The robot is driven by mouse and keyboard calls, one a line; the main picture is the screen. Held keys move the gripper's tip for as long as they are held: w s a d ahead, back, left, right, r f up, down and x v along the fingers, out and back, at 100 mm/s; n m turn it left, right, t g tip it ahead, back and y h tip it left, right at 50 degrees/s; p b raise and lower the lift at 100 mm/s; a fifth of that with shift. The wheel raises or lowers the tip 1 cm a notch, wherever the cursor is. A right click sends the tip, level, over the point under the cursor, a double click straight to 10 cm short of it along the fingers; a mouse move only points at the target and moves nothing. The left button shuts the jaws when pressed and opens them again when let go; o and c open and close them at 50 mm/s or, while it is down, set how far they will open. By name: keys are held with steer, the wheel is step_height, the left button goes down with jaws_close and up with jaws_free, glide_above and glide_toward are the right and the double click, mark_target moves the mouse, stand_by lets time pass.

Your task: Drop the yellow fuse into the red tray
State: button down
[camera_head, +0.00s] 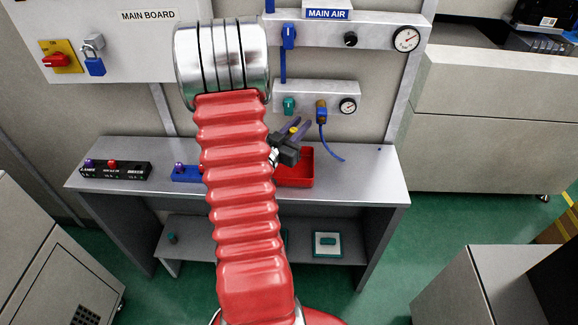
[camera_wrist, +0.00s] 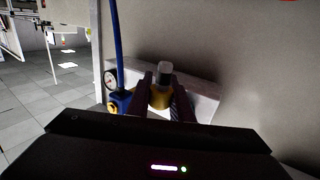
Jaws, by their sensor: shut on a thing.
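The yellow fuse (camera_head: 294,130) is held between the fingers of my gripper (camera_head: 297,126), in front of the wall and above the worktable. In the wrist view the fuse (camera_wrist: 160,98) has a yellow body and a pale cap, and the dark fingers of my gripper (camera_wrist: 162,92) close on its sides. The red tray (camera_head: 297,183) sits on the tabletop, below my gripper in the picture. My gripper and red arm cover its left part. How far the fuse is above the tray I cannot tell.
A black block (camera_head: 115,171) with coloured fuses and a blue block (camera_head: 187,174) stand on the table to the left.

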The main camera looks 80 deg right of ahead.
steer(key=shift+f, duration=2.8)
steer(key=c, duration=1.5)
jaws_free()
steer(key=v, duration=1.3)
steer(key=shift+w+a, duration=0.1)
steer(key=shift+a, duration=0.3)
